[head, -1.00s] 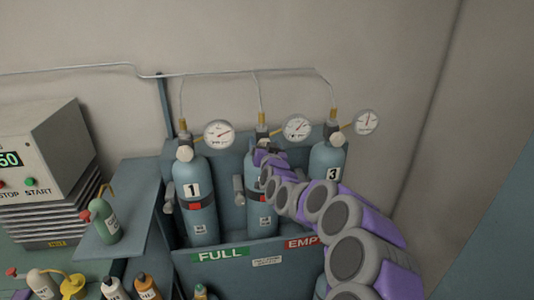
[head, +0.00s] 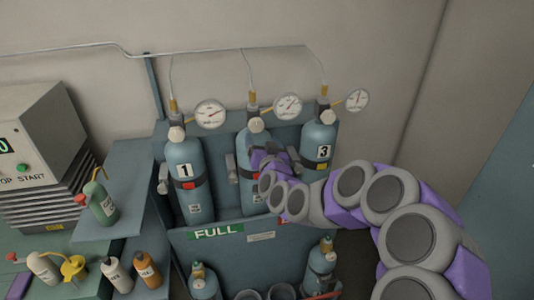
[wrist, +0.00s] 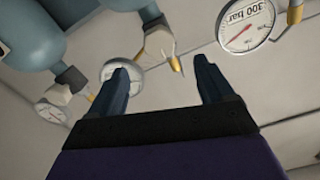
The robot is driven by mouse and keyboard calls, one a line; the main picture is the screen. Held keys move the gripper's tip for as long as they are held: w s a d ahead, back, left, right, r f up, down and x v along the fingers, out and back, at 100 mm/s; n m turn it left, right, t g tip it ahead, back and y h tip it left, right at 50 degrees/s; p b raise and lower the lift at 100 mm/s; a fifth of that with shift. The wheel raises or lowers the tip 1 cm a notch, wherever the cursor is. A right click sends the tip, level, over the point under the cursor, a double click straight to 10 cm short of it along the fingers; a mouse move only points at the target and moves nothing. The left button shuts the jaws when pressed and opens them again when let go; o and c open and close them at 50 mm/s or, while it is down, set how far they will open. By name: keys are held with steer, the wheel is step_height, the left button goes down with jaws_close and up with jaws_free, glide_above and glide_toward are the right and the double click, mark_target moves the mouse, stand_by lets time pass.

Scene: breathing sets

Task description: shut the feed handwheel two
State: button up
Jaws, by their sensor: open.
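Three blue-grey cylinders stand in a rack. The middle cylinder (head: 246,160) is between those labelled 1 and 3, and its number is hidden behind my gripper. Its pale handwheel (head: 256,125) shows at its top, just above my gripper. My gripper (head: 262,160) is in front of the middle cylinder's upper body; its fingertips are hard to make out there. In the wrist view my gripper (wrist: 164,78) has two dark fingers spread apart with nothing between them. A cylinder valve with a brass fitting (wrist: 172,52) shows beyond the fingers.
Cylinder 1 (head: 188,190) and cylinder 3 (head: 317,148) stand close on either side. Round gauges, such as the middle one (head: 288,106), stick out beside the valves. The rack's front panel (head: 215,255) is below. Bottles and a control box (head: 40,140) are at left.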

steer(key=v, duration=0.6)
steer(key=shift+s+r, duration=0.1)
steer(key=shift+s, duration=0.05)
steer(key=s+d+f+g+h, duration=0.1)
steer(key=s+d+g, duration=0.5)
steer(key=s, duration=0.9)
steer(key=s+d+f+g+h, duration=0.2)
steer(key=s+d+g, duration=0.4)
steer(key=s, duration=0.9)
steer(key=s+d+f+g+h, duration=0.2)
steer(key=s+d+g, duration=0.4)
steer(key=s, duration=0.9)
steer(key=shift+s+f+g, duration=0.3)
steer(key=shift+f+g, duration=0.05)
steer(key=shift+g, duration=0.25)
